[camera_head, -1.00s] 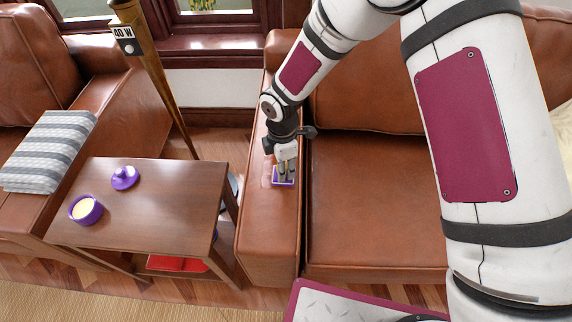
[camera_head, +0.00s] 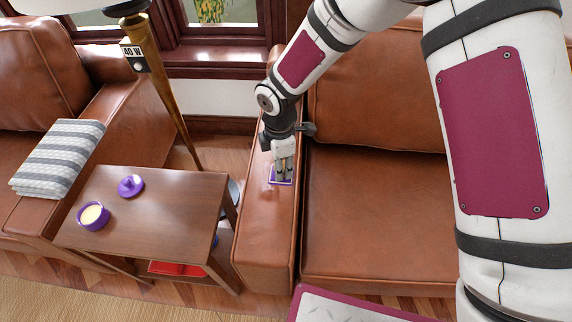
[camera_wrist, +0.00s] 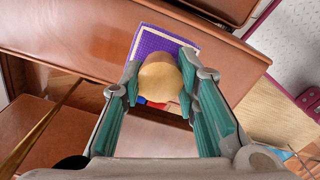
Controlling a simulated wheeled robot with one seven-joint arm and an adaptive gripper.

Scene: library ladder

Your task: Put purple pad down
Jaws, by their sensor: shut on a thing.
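The purple pad (camera_head: 280,179) is flat and square with a pale border. It is over the brown leather sofa arm (camera_head: 266,222), and my gripper (camera_head: 284,168) is right above it. In the wrist view the purple pad (camera_wrist: 174,42) shows beyond a rounded tan knob (camera_wrist: 160,78), which sits between the two teal-lined fingers of my gripper (camera_wrist: 161,85). The fingers are shut on this knob, which appears to belong to the pad. The knob hides part of the pad. I cannot tell whether the pad's underside touches the leather.
A wooden side table (camera_head: 160,220) stands left of the sofa arm, with a purple candle jar (camera_head: 93,215) and a purple lid (camera_head: 131,186) on it. A brass lamp pole (camera_head: 165,90) rises behind it. The sofa seat (camera_head: 370,225) is clear.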

